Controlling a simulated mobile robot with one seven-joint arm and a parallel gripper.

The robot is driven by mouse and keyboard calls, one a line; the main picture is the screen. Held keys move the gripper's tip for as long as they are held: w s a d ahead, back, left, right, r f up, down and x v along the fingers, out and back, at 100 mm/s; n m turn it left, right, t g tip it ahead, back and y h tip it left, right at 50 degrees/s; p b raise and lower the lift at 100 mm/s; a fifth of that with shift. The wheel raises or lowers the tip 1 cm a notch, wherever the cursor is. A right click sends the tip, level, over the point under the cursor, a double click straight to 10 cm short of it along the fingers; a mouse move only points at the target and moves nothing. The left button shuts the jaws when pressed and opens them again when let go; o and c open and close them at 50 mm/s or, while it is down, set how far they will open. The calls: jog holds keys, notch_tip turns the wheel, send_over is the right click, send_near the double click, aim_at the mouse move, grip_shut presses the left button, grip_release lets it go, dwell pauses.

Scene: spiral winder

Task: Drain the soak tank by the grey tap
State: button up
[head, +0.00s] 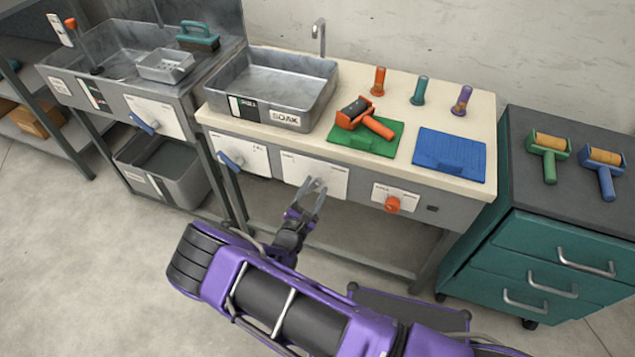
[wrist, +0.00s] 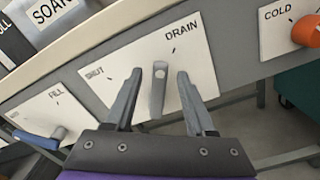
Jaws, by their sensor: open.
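The soak tank (head: 313,108) is a grey metal basin labelled SOAK on the cream bench. I cannot tell its water level. The grey tap (wrist: 157,92) is a short lever on a white plate (wrist: 115,86) marked SHUT at left and DRAIN at right. In the wrist view the lever runs nearly up and down, below the DRAIN word. My gripper (wrist: 158,76) is open, with one finger on each side of the lever and visible gaps between. In the head view my gripper (head: 315,188) is at the plate on the bench front and largely hides the lever.
A blue FILL lever (wrist: 42,142) is left of the plate, and an orange COLD knob (wrist: 307,32) is right. A roller (head: 366,117) lies on a green pad (head: 345,140), near a blue pad (head: 449,155). A teal drawer cabinet (head: 545,245) stands right.

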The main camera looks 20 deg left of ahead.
jog(key=shift+w+d, duration=0.1)
jog(key=shift+w, duration=1.3)
grip_shut()
dwell(0.4)
